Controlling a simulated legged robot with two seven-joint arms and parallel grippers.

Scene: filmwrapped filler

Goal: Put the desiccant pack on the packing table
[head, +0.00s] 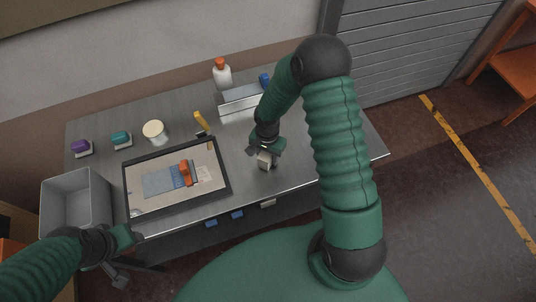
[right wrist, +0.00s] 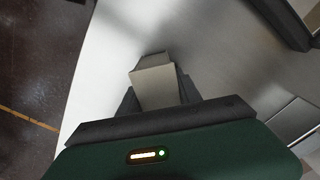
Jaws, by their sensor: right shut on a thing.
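The packing table (head: 330,150) is a grey metal-topped table along the wall. My right gripper (head: 264,154) is over its right part, shut on a small pale box-shaped pack (head: 264,162), seemingly the desiccant pack. In the right wrist view the pack (right wrist: 155,85) sits between the fingers (right wrist: 157,95), its near end facing the camera. The metal top (right wrist: 110,60) lies below it; I cannot tell whether the pack touches it. My left gripper (head: 118,272) hangs low at the front left, beside the grey bin; its finger opening is unclear.
A black-framed tray (head: 218,153) with an orange-handled tool (head: 186,172) lies left of the pack. A white bottle (head: 222,74), cream-lidded jar (head: 155,132), purple item (head: 82,146) and teal item (head: 121,138) stand behind. A grey bin (head: 75,188) is at left. The table's right end is clear.

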